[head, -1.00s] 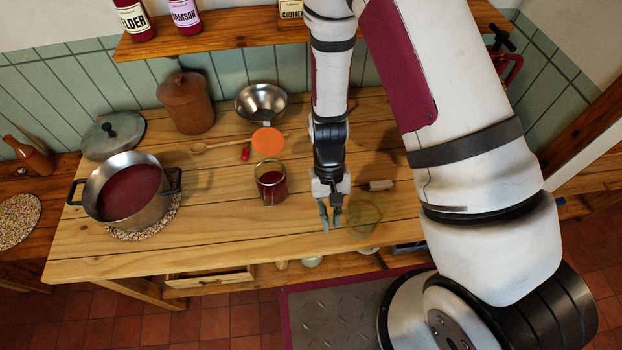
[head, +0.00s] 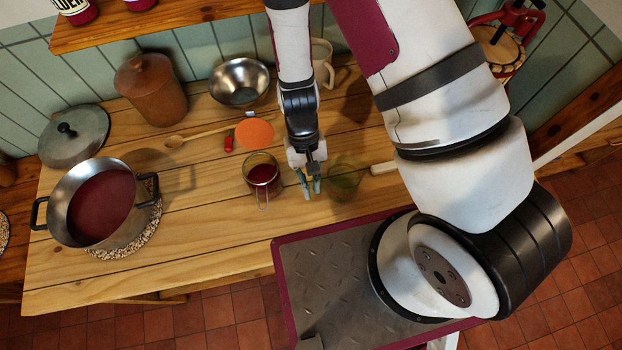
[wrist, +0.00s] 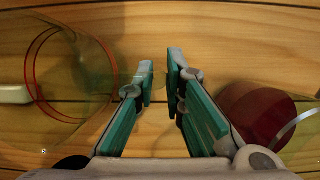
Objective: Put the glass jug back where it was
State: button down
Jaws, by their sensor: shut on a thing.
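The glass jug (head: 343,178) is clear with a yellow-green tint and is at the front right of the table, just right of my gripper (head: 311,188). In the wrist view the jug (wrist: 75,75) fills the left side. A thin yellowish part, seemingly its handle, reaches between my fingertips (wrist: 161,80), and my gripper is shut on it. The jug looks upright. I cannot tell whether its base touches the table.
A glass cup of red jam (head: 262,178) stands close left of my gripper. A pale object (head: 382,168) lies right of the jug. A pot of jam (head: 85,235), an orange disc (head: 254,132), a steel bowl (head: 239,84) and a brown crock (head: 150,90) stand farther off.

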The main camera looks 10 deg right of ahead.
jog(key=shift+s, duration=0.1)
jog(key=c, duration=1.7)
grip_release()
jog(key=shift+o, duration=0.2)
jog(key=w+d+r+t+b, duration=0.1)
jog(key=w+r+t, duration=0.1)
jog(key=r, duration=0.8)
jog(key=w+d+r+t+y, duration=0.1)
jog(key=w+d+r, duration=0.15)
jog(key=r, duration=0.65)
jog(key=w+d+r+t+b, duration=0.1)
jog(key=w+r+t, duration=0.15)
jog(key=r, duration=0.75)
jog(key=s+d+r+t, duration=0.2)
jog(key=s+d+r, duration=0.1)
jog(key=r, duration=0.3)
jog(key=s+d+r+t+h, duration=0.1)
jog(key=s+d+r+t, duration=0.1)
jog(key=s+d+r, duration=0.2)
notch_tip(320, 180, up, 3)
jog(key=shift+t, duration=0.25)
